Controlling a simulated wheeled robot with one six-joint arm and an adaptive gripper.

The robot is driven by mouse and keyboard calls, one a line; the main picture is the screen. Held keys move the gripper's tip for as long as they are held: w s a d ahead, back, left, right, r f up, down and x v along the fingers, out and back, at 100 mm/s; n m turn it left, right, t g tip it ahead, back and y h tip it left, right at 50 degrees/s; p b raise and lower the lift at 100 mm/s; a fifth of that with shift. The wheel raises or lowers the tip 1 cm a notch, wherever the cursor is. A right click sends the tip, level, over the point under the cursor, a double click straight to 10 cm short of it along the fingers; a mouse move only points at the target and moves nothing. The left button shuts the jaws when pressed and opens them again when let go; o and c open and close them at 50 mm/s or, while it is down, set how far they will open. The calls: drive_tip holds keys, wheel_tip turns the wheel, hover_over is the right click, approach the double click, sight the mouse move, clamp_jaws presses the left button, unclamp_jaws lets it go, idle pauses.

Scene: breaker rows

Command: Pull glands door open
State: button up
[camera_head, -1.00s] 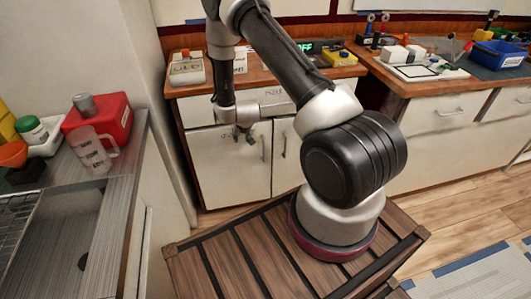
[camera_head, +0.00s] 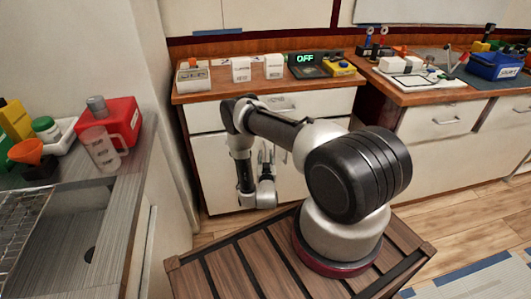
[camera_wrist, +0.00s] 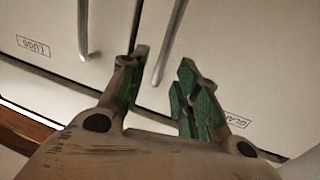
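The glands door (camera_wrist: 240,60) fills the right of the wrist view, with its label (camera_wrist: 235,118) partly cut off by my finger. Its curved bar handle (camera_wrist: 172,38) reaches down between my fingertips. In the head view my gripper (camera_head: 266,155) is in front of the doors and covers the handle.
The lugs door (camera_wrist: 40,30) sits beside it, with its own handle (camera_wrist: 83,28) close to my left finger. A drawer (camera_head: 290,104) is above the doors. The counter (camera_head: 225,91) holds white boxes and a device reading OFF (camera_head: 308,62). A side counter (camera_head: 150,130) stands at left.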

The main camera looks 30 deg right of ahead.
drive_tip(key=shift+x, duration=2.25)
clamp_jaws()
